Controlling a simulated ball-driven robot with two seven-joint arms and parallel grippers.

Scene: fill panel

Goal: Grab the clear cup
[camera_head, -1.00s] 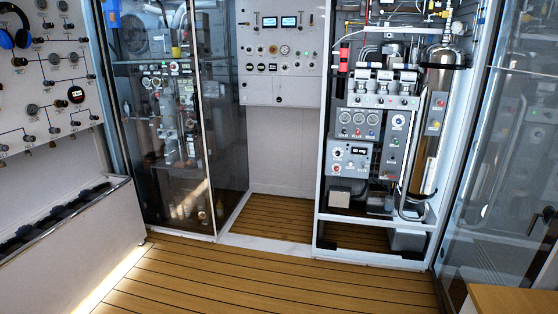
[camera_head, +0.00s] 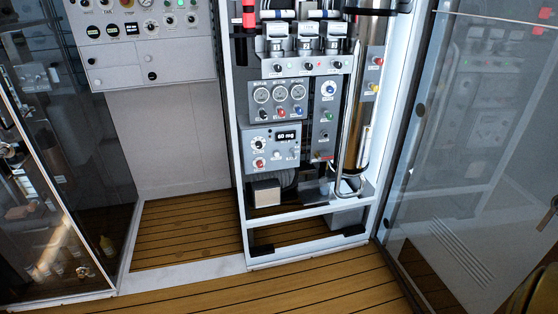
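I cannot make out a clear cup for certain. A small grey, partly see-through shape (camera_head: 313,190) sits low in the open equipment cabinet, right of a small box with a pale front (camera_head: 265,193). It is too small to tell what it is. Neither of my grippers is in view.
The open white-framed cabinet (camera_head: 256,262) holds a grey panel with gauges (camera_head: 278,101), a panel with a lit display (camera_head: 272,146) and a tall metal cylinder (camera_head: 367,90). Glass doors stand at left (camera_head: 55,200) and right (camera_head: 470,130). The wooden floor (camera_head: 190,228) in front is clear.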

